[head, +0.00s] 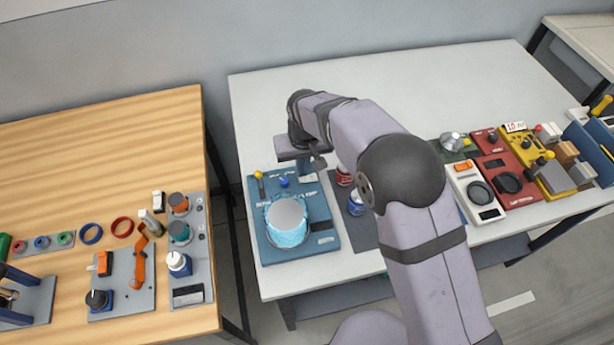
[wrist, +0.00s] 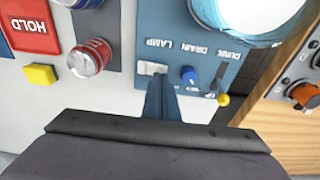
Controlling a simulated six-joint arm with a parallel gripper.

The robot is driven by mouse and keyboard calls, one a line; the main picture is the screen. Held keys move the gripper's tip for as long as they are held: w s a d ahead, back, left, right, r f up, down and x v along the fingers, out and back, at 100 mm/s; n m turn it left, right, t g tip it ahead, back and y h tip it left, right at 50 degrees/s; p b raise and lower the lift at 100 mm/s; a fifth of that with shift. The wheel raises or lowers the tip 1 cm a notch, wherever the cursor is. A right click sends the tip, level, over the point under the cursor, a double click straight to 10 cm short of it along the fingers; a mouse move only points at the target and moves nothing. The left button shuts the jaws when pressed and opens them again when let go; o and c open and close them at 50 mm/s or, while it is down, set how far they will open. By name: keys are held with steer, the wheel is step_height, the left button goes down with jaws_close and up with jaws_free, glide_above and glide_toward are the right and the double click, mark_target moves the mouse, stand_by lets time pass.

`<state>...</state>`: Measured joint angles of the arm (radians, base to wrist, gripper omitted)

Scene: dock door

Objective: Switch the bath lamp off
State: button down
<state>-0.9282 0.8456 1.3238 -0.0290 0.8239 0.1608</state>
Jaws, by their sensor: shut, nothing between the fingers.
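The bath panel (head: 262,236) is a blue plate at the left front of the white table. Its round bath (head: 287,222) shows bright cyan under a grey top. In the wrist view, the white lamp switch (wrist: 152,68) sits below the LAMP label on the panel (wrist: 178,18). The blue drain knob (wrist: 189,75) and yellow-tipped dunk lever (wrist: 222,98) are to its right. My gripper (wrist: 161,84) is shut and empty, its tips close to the lamp switch; contact cannot be told. In the head view my gripper (head: 305,177) hides the switch.
A red can (wrist: 90,57) stands beside the panel; a blue can (head: 356,203) is near it. A yellow block (wrist: 40,74) and red HOLD plate (wrist: 28,27) lie farther left in the wrist view. A wooden table (head: 90,180) with devices stands left, across a gap.

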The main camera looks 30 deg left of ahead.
steer(key=shift+f+b, duration=0.4)
steer(key=shift+f, duration=0.3)
stand_by(1.1)
steer(key=shift+r, duration=0.15)
step_height(320, 180, up, 7)
steer(key=p, duration=0.5)
stand_by(0.4)
stand_by(0.4)
